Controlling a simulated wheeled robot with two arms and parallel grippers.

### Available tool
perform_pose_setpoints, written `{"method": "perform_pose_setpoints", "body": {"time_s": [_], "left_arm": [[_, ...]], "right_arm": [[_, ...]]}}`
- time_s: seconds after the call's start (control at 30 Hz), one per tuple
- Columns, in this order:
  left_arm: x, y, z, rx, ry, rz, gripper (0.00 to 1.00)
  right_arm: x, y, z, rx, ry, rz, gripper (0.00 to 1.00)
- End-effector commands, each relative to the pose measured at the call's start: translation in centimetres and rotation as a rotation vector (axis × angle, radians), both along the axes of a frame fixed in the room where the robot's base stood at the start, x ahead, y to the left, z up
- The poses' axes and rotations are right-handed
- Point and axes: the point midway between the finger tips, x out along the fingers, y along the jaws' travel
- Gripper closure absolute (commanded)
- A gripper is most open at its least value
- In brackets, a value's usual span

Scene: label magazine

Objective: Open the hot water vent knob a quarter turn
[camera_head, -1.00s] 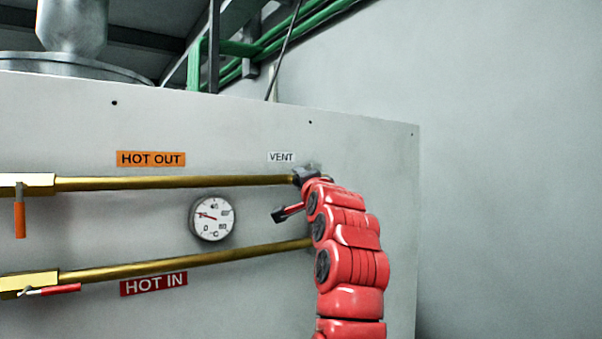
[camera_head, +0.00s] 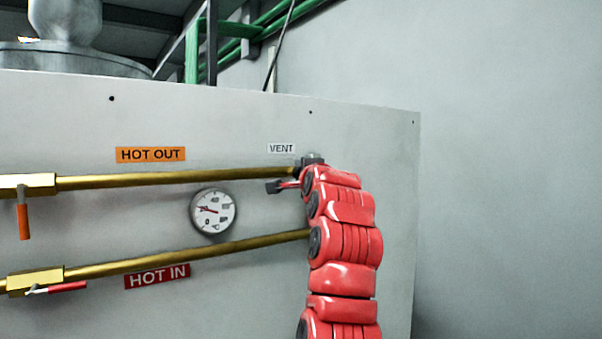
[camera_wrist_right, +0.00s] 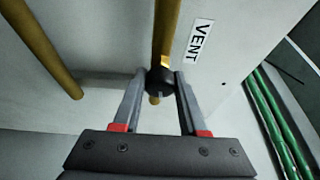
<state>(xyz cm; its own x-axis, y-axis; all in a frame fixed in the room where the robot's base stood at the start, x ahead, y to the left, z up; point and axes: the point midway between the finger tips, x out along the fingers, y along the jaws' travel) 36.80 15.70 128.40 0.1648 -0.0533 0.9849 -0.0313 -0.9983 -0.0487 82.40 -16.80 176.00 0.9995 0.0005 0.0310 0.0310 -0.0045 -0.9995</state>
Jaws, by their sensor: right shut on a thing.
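The vent knob (camera_wrist_right: 160,79) is a small black round knob at the end of the upper brass pipe, under the VENT label (camera_head: 281,148). In the right wrist view, the two grey fingers of my right gripper (camera_wrist_right: 159,84) close on the knob from both sides. In the head view, my right gripper (camera_head: 305,163) is at the pipe's right end and its red arm hides most of it. The knob itself is covered there, so its turn angle cannot be told. My left gripper is not in view.
The upper pipe (camera_head: 180,177) carries an orange-handled valve under the HOT OUT label (camera_head: 150,154). The lower pipe (camera_head: 180,255) carries a red-handled valve near the HOT IN label (camera_head: 157,276). A round gauge (camera_head: 213,211) sits between them. The panel's right part is clear.

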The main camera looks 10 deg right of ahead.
Motion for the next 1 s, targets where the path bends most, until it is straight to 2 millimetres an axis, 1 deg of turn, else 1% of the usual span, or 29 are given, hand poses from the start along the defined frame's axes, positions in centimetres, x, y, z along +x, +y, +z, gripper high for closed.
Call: {"method": "perform_pose_setpoints", "body": {"time_s": [0.17,0.2,0.27,0.3,0.33,0.63,0.73,0.87,0.97,1.0], "left_arm": [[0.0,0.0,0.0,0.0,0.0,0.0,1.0],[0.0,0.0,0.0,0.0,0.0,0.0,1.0],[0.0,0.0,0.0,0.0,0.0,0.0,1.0],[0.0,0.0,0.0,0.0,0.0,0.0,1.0],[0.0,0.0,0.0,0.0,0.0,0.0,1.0],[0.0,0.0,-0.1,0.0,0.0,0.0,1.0],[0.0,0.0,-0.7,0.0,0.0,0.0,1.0],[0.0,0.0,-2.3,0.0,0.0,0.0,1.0],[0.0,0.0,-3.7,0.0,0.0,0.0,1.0],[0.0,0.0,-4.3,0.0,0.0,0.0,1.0]], "right_arm": [[0.0,0.0,0.1,0.0,-0.004,0.0,1.0],[0.0,0.0,0.1,0.0,-0.004,0.0,0.51],[0.0,0.0,0.1,0.0,-0.004,0.0,0.4],[0.0,0.0,0.1,0.0,-0.003,0.0,0.33],[0.0,0.0,0.1,0.0,-0.003,0.0,0.29],[-0.1,0.0,0.0,-0.001,-0.002,0.0,0.29],[-0.7,0.0,-0.2,-0.001,-0.003,0.001,0.29],[-2.5,0.1,-0.6,-0.002,-0.006,0.001,0.29],[-4.8,0.1,-0.7,-0.002,-0.008,0.0,0.29],[-5.8,0.0,-0.7,-0.002,-0.009,0.0,0.29]]}}
